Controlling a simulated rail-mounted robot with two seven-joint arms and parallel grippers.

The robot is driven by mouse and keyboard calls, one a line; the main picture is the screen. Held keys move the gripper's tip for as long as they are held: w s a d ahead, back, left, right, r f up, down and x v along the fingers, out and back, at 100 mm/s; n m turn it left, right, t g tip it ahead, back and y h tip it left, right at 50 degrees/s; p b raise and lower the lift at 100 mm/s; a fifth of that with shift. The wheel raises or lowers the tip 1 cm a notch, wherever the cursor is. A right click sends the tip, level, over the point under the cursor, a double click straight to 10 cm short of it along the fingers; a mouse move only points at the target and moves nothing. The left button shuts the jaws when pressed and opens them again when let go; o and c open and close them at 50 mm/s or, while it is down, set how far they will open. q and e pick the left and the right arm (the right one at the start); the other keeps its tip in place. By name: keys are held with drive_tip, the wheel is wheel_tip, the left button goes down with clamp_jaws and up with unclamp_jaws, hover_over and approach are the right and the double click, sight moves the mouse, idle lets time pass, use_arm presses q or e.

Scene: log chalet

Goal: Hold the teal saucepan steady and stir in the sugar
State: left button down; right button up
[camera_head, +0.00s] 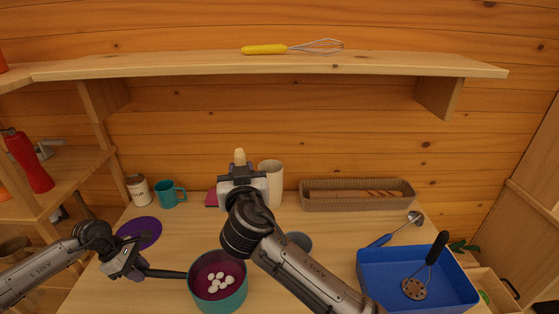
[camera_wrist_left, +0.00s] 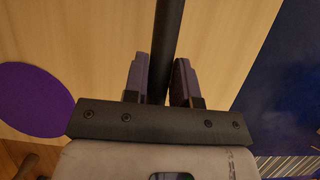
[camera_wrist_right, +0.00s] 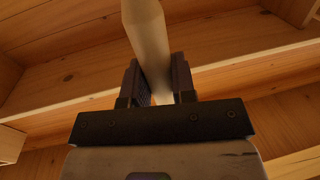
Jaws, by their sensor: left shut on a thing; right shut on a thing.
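The teal saucepan (camera_head: 238,296) stands at the table's front, with several white lumps (camera_head: 214,282) on dark red contents. Its black handle (camera_head: 165,274) points left. My left gripper (camera_head: 138,269) is shut on this handle, which also shows between the fingers in the left wrist view (camera_wrist_left: 170,40). My right gripper (camera_head: 240,172) is shut on a pale wooden stick-like utensil (camera_head: 239,156), away from the pan and toward the back of the table. The utensil's end shows in the right wrist view (camera_wrist_right: 147,30); its other end is hidden.
A cream cylinder (camera_head: 272,178) stands beside the right gripper. A white canister (camera_head: 138,189), teal mug (camera_head: 168,194) and basket (camera_head: 355,204) stand at the back. A blue bin (camera_head: 375,262) holds a masher at right. A purple disc (camera_head: 140,231) lies left. A shelf (camera_head: 200,66) carrying a whisk hangs above.

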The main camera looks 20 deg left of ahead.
drive_tip(key=s+a+f+n+g+y, duration=0.3)
drive_tip(key=s+a+n+g+y, duration=0.3)
drive_tip(key=s+a, duration=0.1)
wheel_tip(320, 180, down, 9)
drive_tip(key=shift+s+d, duration=0.15)
drive_tip(key=shift+d, duration=0.1)
idle(0.6)
drive_tip(key=shift+s, duration=0.15)
idle(0.5)
